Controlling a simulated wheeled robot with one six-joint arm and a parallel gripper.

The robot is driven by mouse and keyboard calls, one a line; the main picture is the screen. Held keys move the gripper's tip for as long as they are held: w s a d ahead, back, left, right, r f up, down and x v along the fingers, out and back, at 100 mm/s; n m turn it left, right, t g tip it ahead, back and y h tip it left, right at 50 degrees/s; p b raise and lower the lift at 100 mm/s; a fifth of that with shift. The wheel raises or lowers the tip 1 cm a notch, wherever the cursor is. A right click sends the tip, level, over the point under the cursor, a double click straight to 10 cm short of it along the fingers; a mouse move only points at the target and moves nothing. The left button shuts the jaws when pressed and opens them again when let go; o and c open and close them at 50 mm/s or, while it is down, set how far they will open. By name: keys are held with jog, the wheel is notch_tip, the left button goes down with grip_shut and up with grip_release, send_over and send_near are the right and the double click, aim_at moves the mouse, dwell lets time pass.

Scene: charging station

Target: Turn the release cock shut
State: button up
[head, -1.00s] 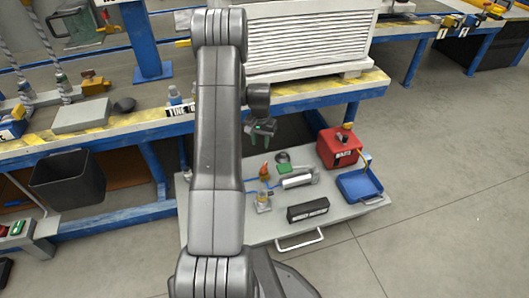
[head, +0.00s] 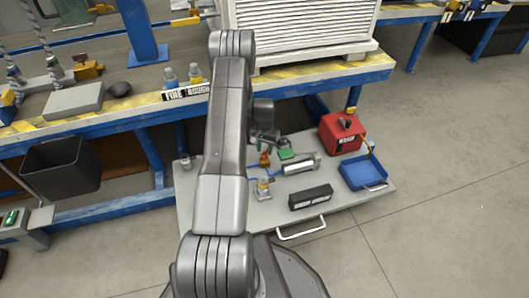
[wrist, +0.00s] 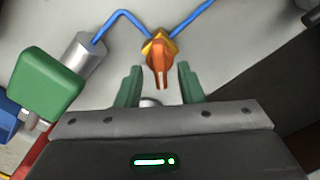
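The release cock, with an orange lever (wrist: 160,65) on a yellow body (wrist: 158,42), sits on the grey board with a blue line running to each side. In the wrist view its lever points toward my gripper. It also shows small in the head view (head: 264,159). My gripper (wrist: 158,69) is open, its two green fingers on either side of the lever's near end, with a gap on both sides. Nothing is held. In the head view my arm hides part of the board, and the fingers are hard to make out.
A silver cylinder (wrist: 85,55) and a green block (wrist: 48,83) lie left of the cock in the wrist view. The head view shows a black box (head: 311,197), a red can (head: 341,133) and a blue tray (head: 363,173). A workbench edge (head: 340,76) overhangs behind.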

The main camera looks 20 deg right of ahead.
jog(key=shift+f, duration=0.55)
grip_shut()
jog(key=shift+m, duration=0.3)
jog(key=m+b, duration=0.1)
jog(key=m, duration=0.8)
jog(key=shift+m+b, duration=0.3)
jog(key=shift+b, duration=0.05)
